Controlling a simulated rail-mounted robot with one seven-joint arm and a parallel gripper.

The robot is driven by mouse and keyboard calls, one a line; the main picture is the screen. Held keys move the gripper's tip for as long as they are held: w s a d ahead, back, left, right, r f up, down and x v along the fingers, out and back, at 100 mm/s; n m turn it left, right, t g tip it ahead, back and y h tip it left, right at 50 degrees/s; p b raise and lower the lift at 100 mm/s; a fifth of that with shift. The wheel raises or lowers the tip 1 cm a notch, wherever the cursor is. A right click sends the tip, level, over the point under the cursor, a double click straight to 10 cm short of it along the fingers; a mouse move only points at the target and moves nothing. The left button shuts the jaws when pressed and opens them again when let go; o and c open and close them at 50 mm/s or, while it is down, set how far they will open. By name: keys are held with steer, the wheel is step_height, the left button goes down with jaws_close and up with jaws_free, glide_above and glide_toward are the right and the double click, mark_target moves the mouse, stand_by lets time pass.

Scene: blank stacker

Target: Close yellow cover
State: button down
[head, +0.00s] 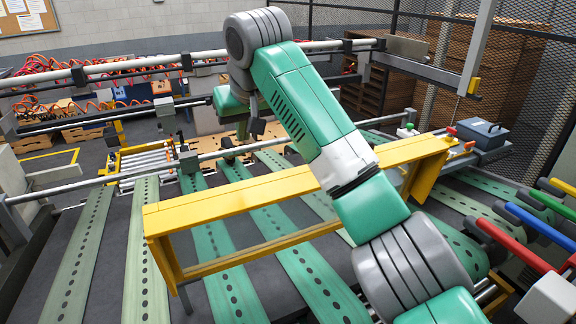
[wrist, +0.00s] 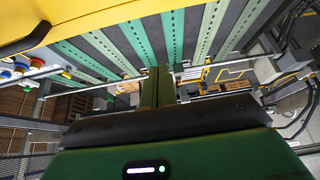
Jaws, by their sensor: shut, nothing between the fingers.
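The yellow cover (head: 240,200) shows in the head view as a long yellow frame with end legs, standing across the green slotted belts. My arm crosses in front of it and hides part of it. In the wrist view a yellow panel (wrist: 120,14), which looks like the same cover, fills the upper left edge. A black handle (wrist: 38,34) is on it. My gripper (wrist: 158,72) is shut and empty, its fingers side by side over the belts and apart from the panel and handle.
Metal rails (head: 100,175) run across beyond the cover. A blue-grey box (head: 482,133) stands at the right. Red, blue and green bars (head: 505,240) stick out at the right edge. Dark mesh fencing (head: 545,60) closes the right side. The belts are bare.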

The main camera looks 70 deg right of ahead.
steer(key=shift+s+d+f+p, duration=0.2)
steer(key=shift+f+p, duration=0.1)
steer(key=shift+f, duration=1.3)
steer(key=shift+s+d+f+p, duration=0.1)
steer(key=shift+d+f+p, duration=0.2)
steer(key=shift+f, duration=1.3)
steer(key=shift+s+d+f+p, duration=0.15)
steer(key=shift+f+p, duration=0.15)
steer(key=shift+f, duration=1.3)
